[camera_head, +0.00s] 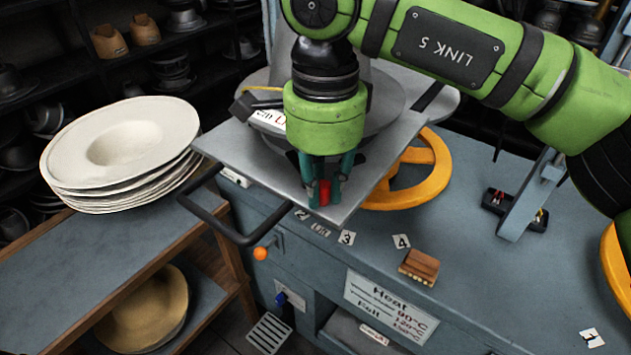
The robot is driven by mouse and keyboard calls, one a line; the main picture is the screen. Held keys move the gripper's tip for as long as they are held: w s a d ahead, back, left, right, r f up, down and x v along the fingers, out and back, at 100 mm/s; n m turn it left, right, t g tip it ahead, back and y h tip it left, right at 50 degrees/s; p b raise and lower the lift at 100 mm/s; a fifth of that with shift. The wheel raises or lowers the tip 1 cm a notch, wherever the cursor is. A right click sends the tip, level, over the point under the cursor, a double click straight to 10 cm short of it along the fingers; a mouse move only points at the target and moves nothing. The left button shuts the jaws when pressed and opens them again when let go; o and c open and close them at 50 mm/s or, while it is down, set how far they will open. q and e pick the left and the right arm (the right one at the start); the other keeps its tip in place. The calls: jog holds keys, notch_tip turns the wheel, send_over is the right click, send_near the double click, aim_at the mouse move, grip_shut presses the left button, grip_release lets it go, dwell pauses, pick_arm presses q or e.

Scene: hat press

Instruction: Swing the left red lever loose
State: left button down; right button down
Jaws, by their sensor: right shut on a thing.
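A red lever (324,193) shows as a small red piece at the front edge of the grey metal plate (225,149) of the press. My right gripper (325,194) reaches down over the plate from above, its arm coming in from the right. Its two fingers are shut on the red lever, one on each side. Most of the lever is hidden by the fingers and the gripper body. No second red lever can be made out. My left gripper is not in view.
A black bar handle (222,222) juts out at the plate's left front. A yellow handwheel (433,183) stands right of the plate. A stack of white hat blanks (120,150) lies on the left shelf. A wooden block (419,267) lies on the blue bench (478,258).

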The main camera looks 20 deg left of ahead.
jog(key=shift+w+d+n+p, duration=0.1)
jog(key=shift+w+d+n, duration=0.1)
jog(key=shift+n, duration=0.55)
jog(key=shift+w+d+n+p, duration=0.1)
jog(key=shift+w+n, duration=0.15)
jog(key=shift+n, duration=0.55)
jog(key=shift+w+d+n+p, duration=0.1)
jog(key=shift+w+d+n, duration=0.1)
jog(key=shift+n, duration=0.55)
jog(key=c, duration=1.2)
grip_release()
jog(key=shift+o, duration=0.2)
jog(key=shift+a, duration=0.1)
jog(key=shift+r, duration=0.15)
notch_tip(320, 180, up, 12)
